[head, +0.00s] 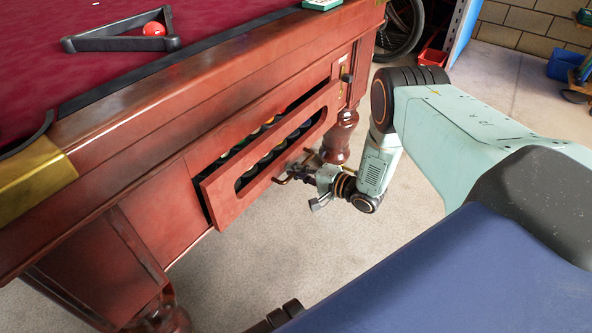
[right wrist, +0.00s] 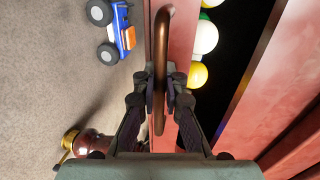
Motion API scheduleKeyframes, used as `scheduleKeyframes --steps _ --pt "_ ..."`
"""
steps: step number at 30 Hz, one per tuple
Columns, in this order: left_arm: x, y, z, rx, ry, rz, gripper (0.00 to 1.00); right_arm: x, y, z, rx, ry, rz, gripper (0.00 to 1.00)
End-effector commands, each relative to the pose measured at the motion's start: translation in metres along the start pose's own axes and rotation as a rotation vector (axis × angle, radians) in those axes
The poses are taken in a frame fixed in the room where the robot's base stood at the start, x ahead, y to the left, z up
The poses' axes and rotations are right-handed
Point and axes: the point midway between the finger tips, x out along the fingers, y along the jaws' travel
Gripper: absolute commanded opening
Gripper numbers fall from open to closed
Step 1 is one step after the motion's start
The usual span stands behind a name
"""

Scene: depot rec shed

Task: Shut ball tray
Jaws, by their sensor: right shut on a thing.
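The ball tray (head: 222,205) is a red-brown wooden front with a long slot, in the side of the pool table (head: 160,215). It stands out from the table side, with a dark gap behind it. Balls (head: 262,143) show through the slot and above its front edge; white and yellow balls (right wrist: 203,38) show behind the front in the right wrist view. My right gripper (head: 302,172) is at the tray's right part. In the right wrist view, its two fingers (right wrist: 160,82) are closed on a copper-coloured bar handle (right wrist: 161,30). My left gripper is out of view.
A turned table leg (head: 338,138) stands just behind my right gripper. A blue toy truck (right wrist: 122,33) lies on the floor. The grey floor before the tray is mostly clear.

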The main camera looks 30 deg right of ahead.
Motion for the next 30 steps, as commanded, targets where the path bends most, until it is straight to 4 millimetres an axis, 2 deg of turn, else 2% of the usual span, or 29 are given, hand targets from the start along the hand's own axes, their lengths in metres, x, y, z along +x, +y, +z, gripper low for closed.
scheduleKeyframes --steps 9,18,28,29,30 --pt "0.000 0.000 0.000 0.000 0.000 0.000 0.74 0.001 -0.001 -0.001 -0.001 0.002 -0.002 0.00" --pt "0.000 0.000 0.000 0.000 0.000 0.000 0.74 0.039 -0.010 -0.002 -0.004 0.002 -0.005 0.00" --pt "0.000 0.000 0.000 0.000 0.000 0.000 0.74 0.043 -0.011 -0.002 -0.001 0.005 -0.004 0.00" --pt "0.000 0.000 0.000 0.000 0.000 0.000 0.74 0.043 -0.011 -0.002 -0.001 0.005 -0.005 0.09" --pt "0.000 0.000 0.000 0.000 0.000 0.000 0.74 0.043 -0.011 -0.002 -0.001 0.005 -0.005 0.12"
